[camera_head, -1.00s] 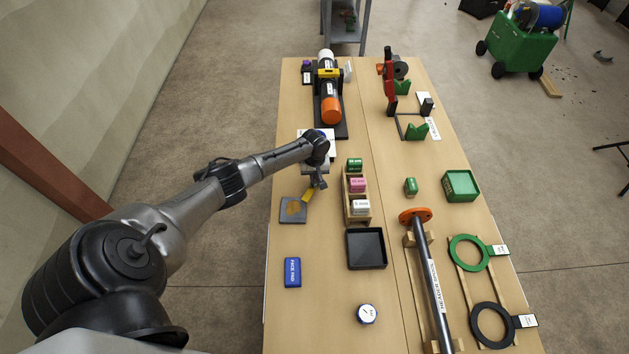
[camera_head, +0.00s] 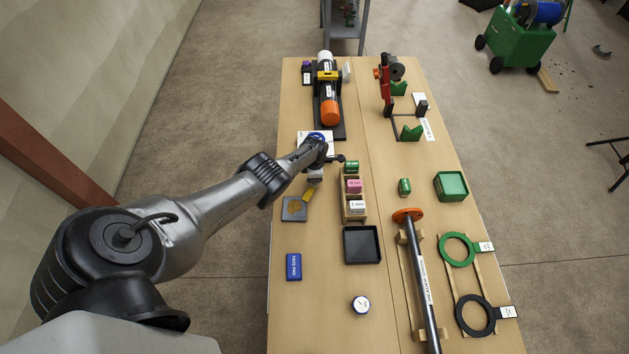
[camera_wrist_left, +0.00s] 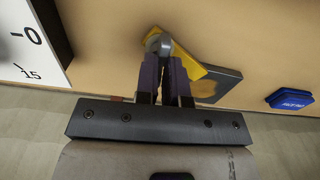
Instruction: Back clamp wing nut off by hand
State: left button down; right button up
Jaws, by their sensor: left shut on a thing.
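My left gripper (camera_head: 336,158) is low over the left side of the table, behind the three-slot wooden rack. In the left wrist view its two dark fingers (camera_wrist_left: 164,68) are closed around a small grey rounded metal piece (camera_wrist_left: 158,43) at their tips. I cannot tell whether this piece is the wing nut. A yellow strip-like thing (camera_wrist_left: 187,55) lies just beyond the tips; in the head view it (camera_head: 310,192) is beside the grey plate. A yellow clamp-like bar (camera_head: 328,75) crosses the black cylinder assembly at the back; no wing nut can be made out there. My right gripper is not in view.
The grey plate (camera_head: 294,208), blue pad (camera_head: 293,266), wooden rack (camera_head: 353,205) and black tray (camera_head: 361,245) are around the arm. A red stand (camera_head: 386,90) is at the back right. A flanged pipe (camera_head: 424,290) lies at the front right.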

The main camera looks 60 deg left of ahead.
pick_arm(q)
jog(key=shift+r+n, duration=0.1)
jog(key=shift+n, duration=0.3)
jog(key=c, duration=1.4)
grip_release()
jog(key=shift+o, duration=0.2)
notch_tip(320, 180, up, 6)
jog(key=p, duration=0.6)
